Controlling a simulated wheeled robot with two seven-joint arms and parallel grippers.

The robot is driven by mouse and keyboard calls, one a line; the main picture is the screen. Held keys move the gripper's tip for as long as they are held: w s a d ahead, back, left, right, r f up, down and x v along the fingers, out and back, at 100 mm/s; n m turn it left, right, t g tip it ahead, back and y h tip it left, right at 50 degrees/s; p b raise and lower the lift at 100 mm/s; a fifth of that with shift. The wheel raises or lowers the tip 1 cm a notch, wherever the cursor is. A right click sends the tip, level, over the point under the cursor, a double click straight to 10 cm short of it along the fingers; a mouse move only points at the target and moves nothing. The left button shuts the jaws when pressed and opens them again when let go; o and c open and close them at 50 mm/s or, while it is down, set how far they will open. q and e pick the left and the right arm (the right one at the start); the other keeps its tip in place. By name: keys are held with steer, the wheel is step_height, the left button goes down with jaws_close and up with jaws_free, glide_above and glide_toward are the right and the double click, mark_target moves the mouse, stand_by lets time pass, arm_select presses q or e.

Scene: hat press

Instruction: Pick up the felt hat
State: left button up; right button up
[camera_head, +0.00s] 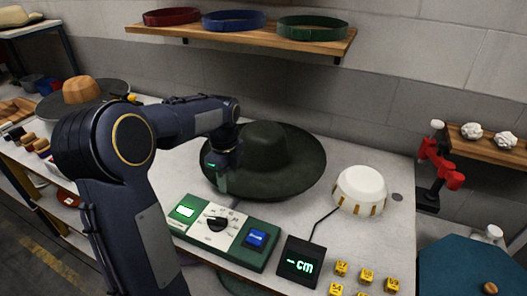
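The dark green felt hat (285,165) rests on the white worktop, with its wide round brim flat and its crown upright. My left arm comes in from the left, and my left gripper (221,184) points down at the left front part of the brim. It overlaps the brim in the picture; I cannot tell if it touches the felt. The fingers are small and seen end-on, so their opening does not show. My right gripper is not in view.
A green and white control box (212,238) with a dial and blue button stands in front of the hat. A "-cm" display (299,263) and white dome (360,190) are to its right. A shelf (240,38) with hat bands hangs above. Yellow number blocks (366,275) lie front right.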

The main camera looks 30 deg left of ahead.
arm_select(q)
step_height(320, 180, down, 2)
steer(key=shift+f, duration=0.2)
jaws_close()
steer(key=shift+r, duration=0.2)
step_height(320, 180, up, 10)
stand_by(0.5)
stand_by(2.1)
